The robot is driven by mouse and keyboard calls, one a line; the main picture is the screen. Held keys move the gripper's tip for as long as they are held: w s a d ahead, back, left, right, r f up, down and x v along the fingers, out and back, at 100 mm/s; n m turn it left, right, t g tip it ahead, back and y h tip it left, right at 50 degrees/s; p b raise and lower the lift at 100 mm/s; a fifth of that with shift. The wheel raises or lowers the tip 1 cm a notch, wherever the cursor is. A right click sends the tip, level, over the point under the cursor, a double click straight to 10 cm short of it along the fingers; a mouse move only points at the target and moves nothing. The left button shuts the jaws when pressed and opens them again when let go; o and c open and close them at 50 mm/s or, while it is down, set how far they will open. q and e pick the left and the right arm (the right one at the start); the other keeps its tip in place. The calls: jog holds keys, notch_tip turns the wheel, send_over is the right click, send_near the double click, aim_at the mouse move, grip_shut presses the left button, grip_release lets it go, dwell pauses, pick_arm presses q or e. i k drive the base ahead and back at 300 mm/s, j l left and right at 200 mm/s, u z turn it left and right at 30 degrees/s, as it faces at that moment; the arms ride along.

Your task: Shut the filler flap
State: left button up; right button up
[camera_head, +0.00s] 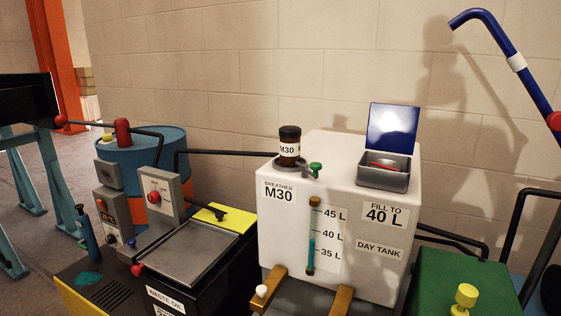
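The filler flap (393,128) is a shiny dark blue square lid. It stands upright, open, at the back edge of a grey filler box (383,181) on top of the white day tank (335,233), right of the middle. A red item (385,165) shows inside the open box; I cannot tell what it is. Neither of my grippers shows in the head view.
A dark M30 breather canister (289,143) and a green knob (316,168) stand left of the flap. A blue pipe (505,45) angles down at the upper right. A waste oil unit (187,250) stands left of the tank, a green box (455,280) right.

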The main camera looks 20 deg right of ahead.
aim_at(392, 128)
jog(key=i+j, duration=0.4)
jog(key=i+j+z, duration=0.4)
jog(key=j+z, duration=0.2)
jog(key=z, duration=1.4)
